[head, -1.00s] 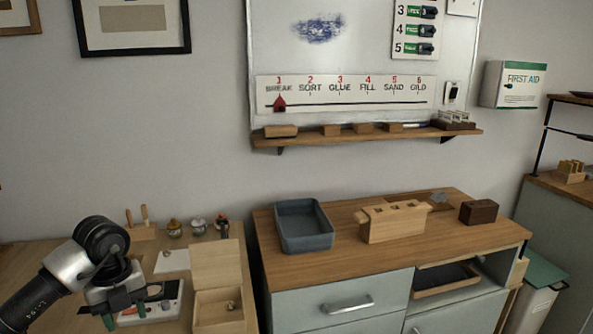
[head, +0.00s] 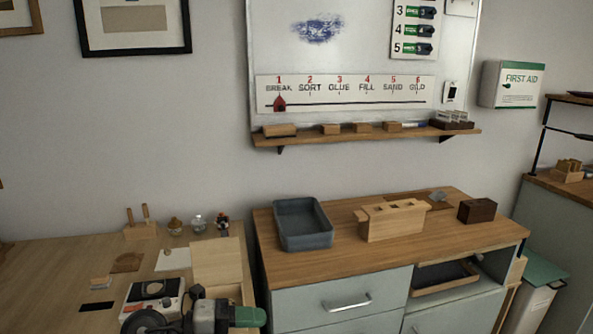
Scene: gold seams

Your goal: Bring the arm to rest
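My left arm is low in the head view, at the bottom edge over the front of the left table. Its gripper (head: 248,316) shows as dark and grey parts with a green end pointing right. I cannot see the gap between its fingers, so open or shut is unclear. The gripper is in front of the wooden box (head: 217,262), whose raised lid shows while its lower part is mostly hidden. A white device with a dark top (head: 153,291) is just left of and behind the arm. My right gripper is not in view.
The left table (head: 50,270) has small jars (head: 197,224) and a tool block (head: 140,231) at the back. On the cabinet (head: 345,262) are a blue-grey tray (head: 303,240), a slotted wooden block (head: 392,222) and a dark block (head: 477,211). The table's left part is largely clear.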

